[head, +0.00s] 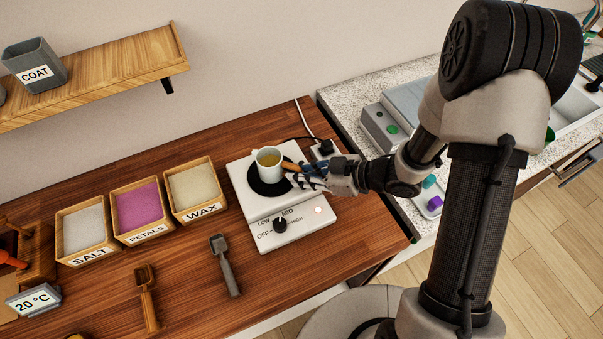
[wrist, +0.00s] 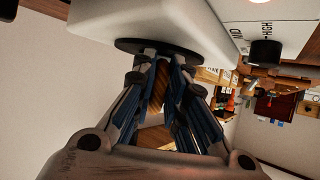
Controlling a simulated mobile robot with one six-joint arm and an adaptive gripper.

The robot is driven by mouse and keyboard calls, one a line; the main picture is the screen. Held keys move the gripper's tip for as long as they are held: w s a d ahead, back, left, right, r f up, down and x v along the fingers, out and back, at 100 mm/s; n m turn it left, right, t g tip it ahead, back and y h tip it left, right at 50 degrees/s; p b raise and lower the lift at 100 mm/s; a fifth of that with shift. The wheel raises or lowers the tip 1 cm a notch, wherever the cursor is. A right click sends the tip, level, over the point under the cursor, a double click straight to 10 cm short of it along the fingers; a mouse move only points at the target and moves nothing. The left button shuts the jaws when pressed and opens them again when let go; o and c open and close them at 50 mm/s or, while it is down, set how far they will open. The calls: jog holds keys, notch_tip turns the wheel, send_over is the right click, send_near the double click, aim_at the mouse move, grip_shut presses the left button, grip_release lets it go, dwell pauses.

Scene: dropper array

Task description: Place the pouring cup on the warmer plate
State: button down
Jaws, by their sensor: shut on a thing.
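The pouring cup (head: 267,160) is a pale cup with yellowish liquid inside and a wooden handle (head: 291,167). It is upright over the round black warmer plate (head: 256,183) in the head view. I cannot tell whether its base touches the plate. My gripper (head: 295,171) is to the right of the cup, with its fingers shut on the handle. In the wrist view, the blue-padded fingers (wrist: 164,88) close around the brown handle (wrist: 161,78). The black plate edge (wrist: 133,46) shows beyond them, and the cup body is hidden there.
The white warmer (head: 290,211) has a black dial (head: 280,224) and a lit lamp (head: 318,209). To its left stand wooden bins of wax (head: 196,189), petals (head: 139,209) and salt (head: 84,229). A grey scoop (head: 225,266) and a brown scoop (head: 147,297) lie in front.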

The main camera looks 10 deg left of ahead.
jog(key=c, duration=1.6)
grip_release()
jog(key=shift+f, duration=0.1)
